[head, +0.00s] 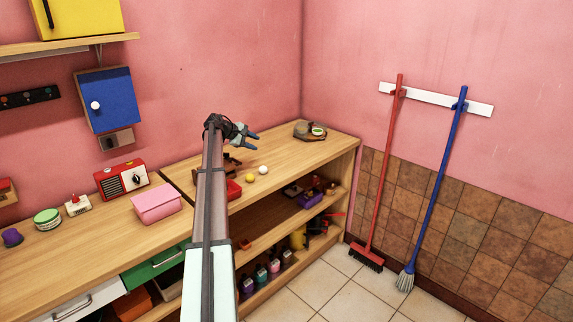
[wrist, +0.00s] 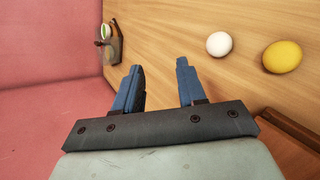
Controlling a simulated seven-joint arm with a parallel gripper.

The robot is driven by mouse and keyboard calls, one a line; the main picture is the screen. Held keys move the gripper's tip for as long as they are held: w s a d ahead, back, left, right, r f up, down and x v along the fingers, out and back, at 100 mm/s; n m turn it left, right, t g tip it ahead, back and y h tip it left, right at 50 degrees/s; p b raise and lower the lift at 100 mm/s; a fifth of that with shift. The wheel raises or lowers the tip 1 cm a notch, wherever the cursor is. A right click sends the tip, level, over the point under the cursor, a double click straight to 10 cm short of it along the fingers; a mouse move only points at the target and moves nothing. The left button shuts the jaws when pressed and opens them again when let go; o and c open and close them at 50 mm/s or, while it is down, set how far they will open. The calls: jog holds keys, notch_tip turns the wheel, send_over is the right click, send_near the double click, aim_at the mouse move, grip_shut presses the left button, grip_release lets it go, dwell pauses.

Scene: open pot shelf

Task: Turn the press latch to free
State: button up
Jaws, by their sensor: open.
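My gripper (head: 254,141) is open and empty above the wooden counter, its two blue fingers apart. In the wrist view the gripper (wrist: 158,72) has only bare counter between its fingers. A small brown and grey device (head: 309,131) with a pale green-and-white round part stands at the counter's far right end, beyond the gripper. It also shows at the upper left of the wrist view (wrist: 114,45). A brown wooden object (head: 231,163), partly hidden by my arm, stands on the near side. I cannot tell which is the press, and no latch is clear.
A pink box (head: 157,203) and a red radio (head: 121,179) stand left. Counter between gripper and far device is clear; pink walls border it.

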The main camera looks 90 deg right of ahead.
jog(key=shift+m+g+y, duration=0.4)
jog(key=shift+m+y, duration=0.1)
jog(key=shift+y, duration=0.4)
jog(key=s+a+f, duration=0.1)
jog(key=s+f, duration=0.1)
jog(key=s, duration=0.2)
jog(key=s+a+f, duration=0.1)
jog(key=s+f, duration=0.2)
jog(key=s, duration=0.2)
jog(key=s+a+f, duration=0.2)
jog(key=s, duration=0.2)
jog(key=shift+s+f, duration=0.15)
jog(key=shift+f, duration=0.05)
jog(key=shift+s+a+f, duration=0.15)
jog(key=shift+s+f, duration=0.2)
jog(key=shift+s, duration=0.45)
